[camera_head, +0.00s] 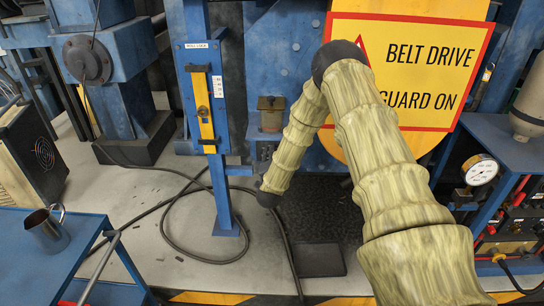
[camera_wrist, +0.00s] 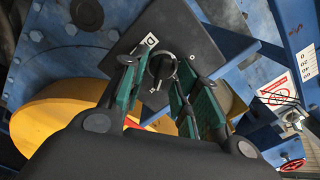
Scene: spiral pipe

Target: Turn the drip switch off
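In the wrist view a black rotary switch knob (camera_wrist: 163,69) sits on a tilted dark square plate (camera_wrist: 185,35) with small white marks around the knob. The knob's exact pointing is hard to read. In the head view my arm bends down to a dark end; my fingers and the switch cannot be made out there.
A blue post with a yellow lever (camera_head: 204,108) stands left of my arm. A yellow belt drive sign (camera_head: 420,65) is behind it. A pressure gauge (camera_head: 481,170) is at right. A metal mug (camera_head: 46,230) stands on a blue cart. Black cables (camera_head: 165,225) lie on the floor.

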